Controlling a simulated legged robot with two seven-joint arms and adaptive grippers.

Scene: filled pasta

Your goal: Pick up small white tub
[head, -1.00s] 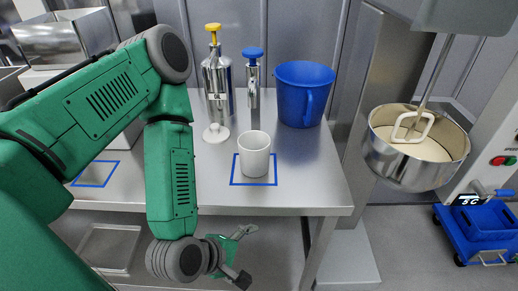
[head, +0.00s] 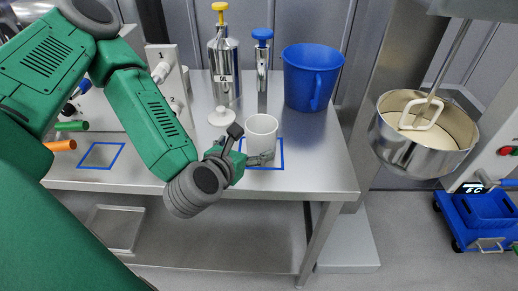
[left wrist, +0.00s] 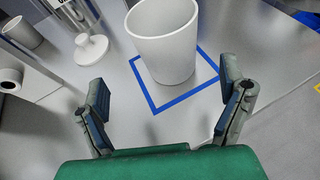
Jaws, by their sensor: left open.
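The small white tub (head: 262,134) stands upright inside a blue square outline on the steel table, near its front right. In the left wrist view the tub (left wrist: 163,42) stands ahead of and between the fingers, apart from them. My left gripper (head: 252,146) is open and empty just left of and in front of the tub; in the left wrist view its fingers (left wrist: 168,102) are spread wide. One finger overlaps the tub's lower edge in the head view. My right gripper is not in view.
A blue jug (head: 310,78) and steel pump dispensers (head: 226,72) stand behind the tub. A white knobbed piece (head: 221,116) sits to its left. A mixer bowl (head: 424,135) is at right. The table's front right is clear.

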